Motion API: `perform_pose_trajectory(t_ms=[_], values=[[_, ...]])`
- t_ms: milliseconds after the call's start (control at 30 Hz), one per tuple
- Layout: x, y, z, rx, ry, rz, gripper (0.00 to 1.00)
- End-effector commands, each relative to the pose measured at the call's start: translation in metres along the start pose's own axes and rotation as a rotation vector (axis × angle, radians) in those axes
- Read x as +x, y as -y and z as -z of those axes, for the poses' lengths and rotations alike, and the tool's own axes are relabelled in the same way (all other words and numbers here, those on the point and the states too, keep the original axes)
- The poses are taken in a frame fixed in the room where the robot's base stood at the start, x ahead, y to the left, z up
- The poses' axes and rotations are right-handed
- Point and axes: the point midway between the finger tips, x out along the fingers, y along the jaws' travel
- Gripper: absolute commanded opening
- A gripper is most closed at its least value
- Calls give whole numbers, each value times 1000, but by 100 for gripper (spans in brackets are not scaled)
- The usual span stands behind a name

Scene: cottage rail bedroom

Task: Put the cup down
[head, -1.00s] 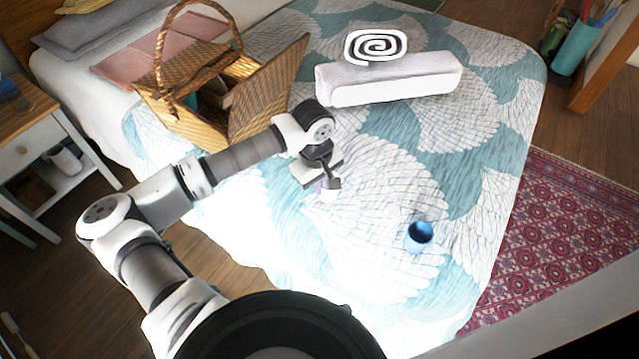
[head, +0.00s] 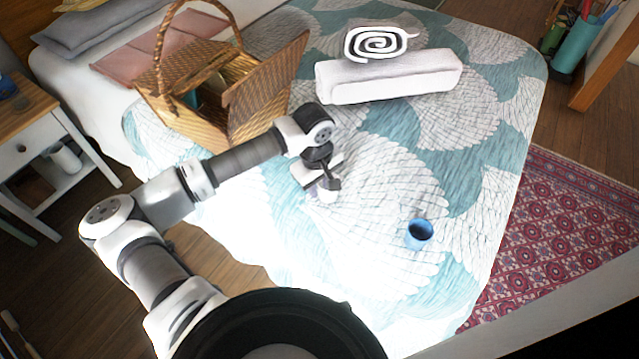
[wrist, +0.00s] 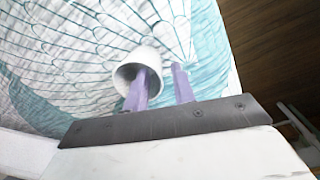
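A small white cup (wrist: 146,60) lies close to my gripper's fingers in the wrist view, its mouth tilted toward the gripper. It also shows in the head view (head: 327,196), small and partly hidden under my gripper (head: 322,186). In the wrist view, my gripper (wrist: 160,76) has two purple fingers set apart. The left finger reaches into the cup's mouth; the right finger is outside the cup's right side, with a narrow gap showing. The cup is at or just above the patterned bedspread (head: 380,185); contact is unclear. A blue cup (head: 419,234) stands on the bedspread to the right.
An open wicker basket (head: 185,105) stands behind my arm. A folded white towel (head: 390,78) and a rolled one (head: 378,43) lie farther back. The bedspread between the white cup and the blue cup is clear.

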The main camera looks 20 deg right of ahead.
Motion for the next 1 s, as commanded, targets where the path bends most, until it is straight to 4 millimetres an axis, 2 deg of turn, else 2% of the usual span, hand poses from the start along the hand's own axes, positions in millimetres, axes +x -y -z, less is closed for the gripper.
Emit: perform_pose_trajectory(t_ms=[167, 500, 633, 800, 1000], values=[[-13, 0, 2, 0, -5, 0, 26], [-86, 0, 1, 0, -5, 0, 26], [-107, 0, 1, -1, -4, 0, 26], [-120, 0, 0, 0, -1, 1, 26], [-123, 0, 0, 0, 0, 1, 26]])
